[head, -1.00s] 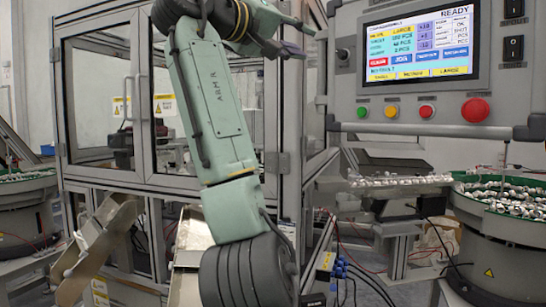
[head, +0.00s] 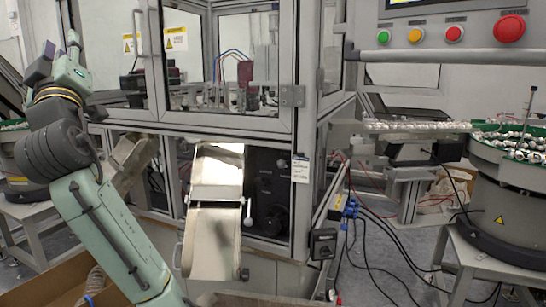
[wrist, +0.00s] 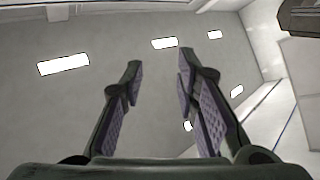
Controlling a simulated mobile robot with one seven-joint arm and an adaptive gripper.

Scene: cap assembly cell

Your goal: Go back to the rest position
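My gripper (head: 60,50) is at the upper left of the head view, at the end of my green arm, with its fingers pointing upward. In the wrist view my gripper (wrist: 159,68) shows two dark fingers with purple pads, clearly apart. Nothing is between them.
The glass-walled assembly cabinet (head: 230,123) stands behind and right of my arm. A metal chute (head: 212,240) slopes out below it. A control panel with buttons (head: 415,36) is at the upper right. A bowl feeder (head: 510,190) stands at the right; cables lie on the floor. A cardboard box (head: 48,283) is at the lower left.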

